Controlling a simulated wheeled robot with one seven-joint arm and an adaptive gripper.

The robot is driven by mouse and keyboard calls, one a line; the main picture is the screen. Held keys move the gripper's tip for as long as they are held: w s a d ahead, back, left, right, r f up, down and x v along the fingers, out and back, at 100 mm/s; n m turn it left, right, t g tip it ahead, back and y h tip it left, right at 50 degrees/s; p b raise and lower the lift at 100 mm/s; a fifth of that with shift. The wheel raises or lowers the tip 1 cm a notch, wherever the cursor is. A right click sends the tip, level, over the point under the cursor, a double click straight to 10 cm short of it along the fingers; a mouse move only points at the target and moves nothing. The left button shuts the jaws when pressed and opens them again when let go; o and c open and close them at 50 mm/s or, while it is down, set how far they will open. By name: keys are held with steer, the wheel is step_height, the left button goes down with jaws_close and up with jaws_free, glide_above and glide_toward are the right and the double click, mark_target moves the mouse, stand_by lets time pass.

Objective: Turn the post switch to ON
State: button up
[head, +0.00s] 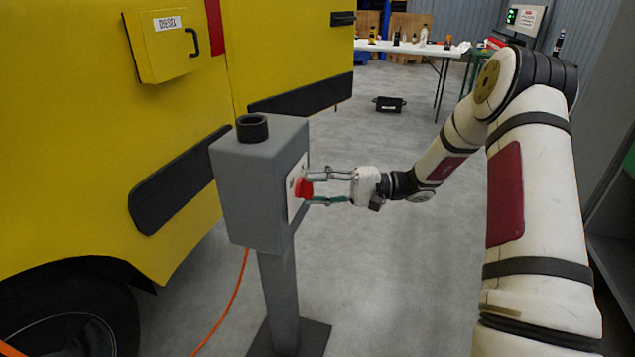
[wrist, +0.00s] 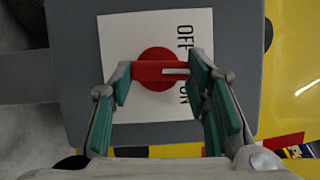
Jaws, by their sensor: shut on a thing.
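The post switch is a red knob (wrist: 157,56) with a red bar handle on a white plate (wrist: 120,35), on the side of a grey box (head: 250,185). In the wrist view the plate reads OFF and, below it, ON, partly hidden by a finger; the words lie sideways. The handle lies across the picture, its white mark pointing right, between the two words. My gripper (head: 308,187) is shut on the handle, one finger at each end. In the head view the red knob (head: 303,188) shows between the fingertips.
The grey box stands on a post (head: 279,300) with a dark base plate, close beside a yellow vehicle (head: 90,130). An orange cable (head: 236,298) runs from it along the floor. A table (head: 400,46) stands at the back. Floor right of the post is open.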

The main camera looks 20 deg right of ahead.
steer(key=shift+f+m+t+y+p, duration=0.1)
steer(key=shift+m+t+y+p, duration=0.45)
steer(key=shift+m, duration=0.95)
steer(key=shift+f+m+t+y+p, duration=0.2)
steer(key=shift+m+t+p, duration=0.2)
steer(key=shift+m+p, duration=0.75)
steer(key=shift+f+m+t+y+p, duration=0.1)
steer(key=shift+m+t+y+p, duration=0.3)
steer(key=shift+m, duration=1.45)
steer(key=o, duration=1.2)
steer(key=shift+c, duration=0.2)
steer(key=v, duration=1.2)
steer(key=shift+s+r, duration=0.1)
